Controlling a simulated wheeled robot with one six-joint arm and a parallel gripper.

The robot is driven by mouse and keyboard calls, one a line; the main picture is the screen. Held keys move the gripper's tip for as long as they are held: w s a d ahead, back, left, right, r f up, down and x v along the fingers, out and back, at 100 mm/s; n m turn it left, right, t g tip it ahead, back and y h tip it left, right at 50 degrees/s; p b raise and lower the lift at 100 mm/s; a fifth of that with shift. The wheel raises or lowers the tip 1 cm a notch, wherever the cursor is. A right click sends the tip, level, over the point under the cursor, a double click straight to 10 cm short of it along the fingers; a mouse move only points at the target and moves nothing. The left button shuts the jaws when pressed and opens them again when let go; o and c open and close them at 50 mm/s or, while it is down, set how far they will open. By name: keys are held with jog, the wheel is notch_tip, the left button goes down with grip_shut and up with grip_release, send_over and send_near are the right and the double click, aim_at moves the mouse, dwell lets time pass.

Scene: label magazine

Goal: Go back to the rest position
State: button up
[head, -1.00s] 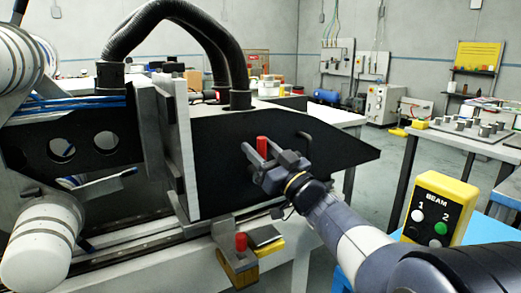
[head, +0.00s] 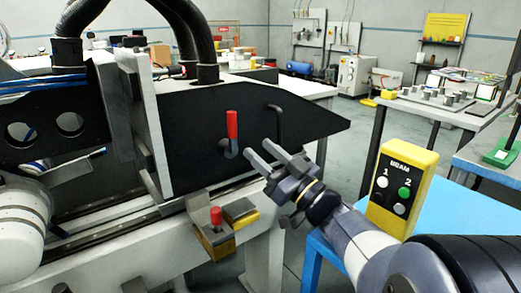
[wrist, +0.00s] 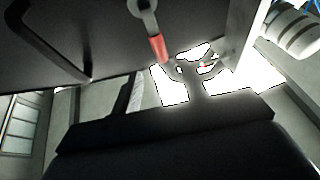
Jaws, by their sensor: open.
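My gripper (head: 258,146) is open and empty in the head view. Its two fingers point toward the black side panel (head: 180,125), to the right of and a little below a red-handled lever (head: 232,124). A gap shows between the fingers and the red grip. The lever stands upright on a grey bent arm on the panel. It also shows in the wrist view (wrist: 157,47), near the top middle. My fingertips cannot be made out in the wrist view.
A bent black handle (head: 277,118) sticks out from the panel close beyond my fingers. A red knob (head: 216,215) stands on a block below. A yellow box marked BEAM (head: 403,193) stands at the right by a blue surface (head: 447,220).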

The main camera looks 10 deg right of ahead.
aim_at(236, 127)
jog(key=b+x, duration=0.1)
jog(key=x, duration=0.9)
jog(key=shift+w+a+r, duration=0.15)
jog(key=shift+w+a, duration=0.05)
jog(key=shift+w, duration=0.1)
jog(key=shift+d, duration=0.1)
